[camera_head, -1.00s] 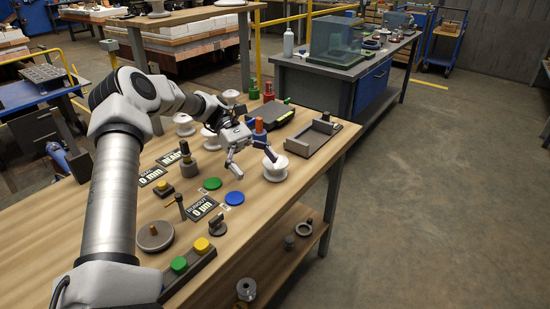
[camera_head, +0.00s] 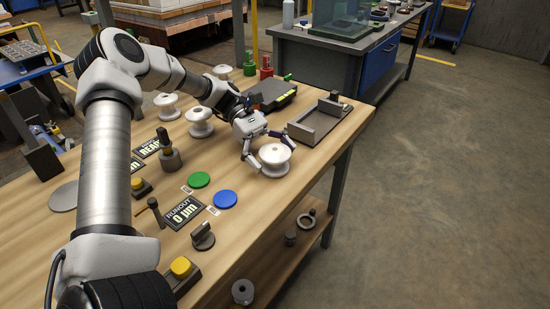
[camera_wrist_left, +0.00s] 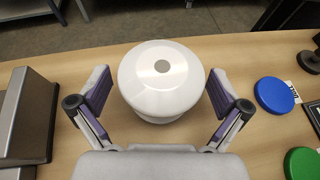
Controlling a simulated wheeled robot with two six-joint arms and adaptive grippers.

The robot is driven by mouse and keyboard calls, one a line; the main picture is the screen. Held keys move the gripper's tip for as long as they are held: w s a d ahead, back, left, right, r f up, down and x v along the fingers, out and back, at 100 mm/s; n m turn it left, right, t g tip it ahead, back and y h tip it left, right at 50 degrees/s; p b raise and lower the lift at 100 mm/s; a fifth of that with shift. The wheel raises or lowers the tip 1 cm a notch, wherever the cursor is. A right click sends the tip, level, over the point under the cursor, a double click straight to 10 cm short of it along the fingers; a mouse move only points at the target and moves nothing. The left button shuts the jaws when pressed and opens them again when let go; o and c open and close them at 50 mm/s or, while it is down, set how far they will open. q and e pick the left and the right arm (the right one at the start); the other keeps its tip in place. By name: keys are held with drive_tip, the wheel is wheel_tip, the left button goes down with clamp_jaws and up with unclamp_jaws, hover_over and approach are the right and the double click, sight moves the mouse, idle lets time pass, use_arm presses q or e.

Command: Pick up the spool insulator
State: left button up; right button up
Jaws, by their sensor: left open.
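A white spool insulator (camera_head: 275,160) stands upright on the wooden table near its right edge in the head view. In the left wrist view the spool insulator (camera_wrist_left: 161,78) fills the middle, its round top with a grey centre hole facing the camera. My left gripper (camera_head: 272,149) is open with one finger on each side of it. In the wrist view the left gripper's fingers (camera_wrist_left: 158,92) flank the spool, with a small gap visible on each side. The spool rests on the table. My right gripper is not in view.
Other white spools (camera_head: 200,122) stand further left. A grey open-sided tray (camera_head: 318,122) lies just beyond the gripper. A green disc (camera_head: 199,180), a blue disc (camera_head: 225,200) and a runout display (camera_head: 184,212) lie nearer. The table's right edge is close to the spool.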

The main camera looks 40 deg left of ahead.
use_arm(q)
drive_tip(key=shift+s+d+r, duration=0.1)
drive_tip(key=c, duration=1.5)
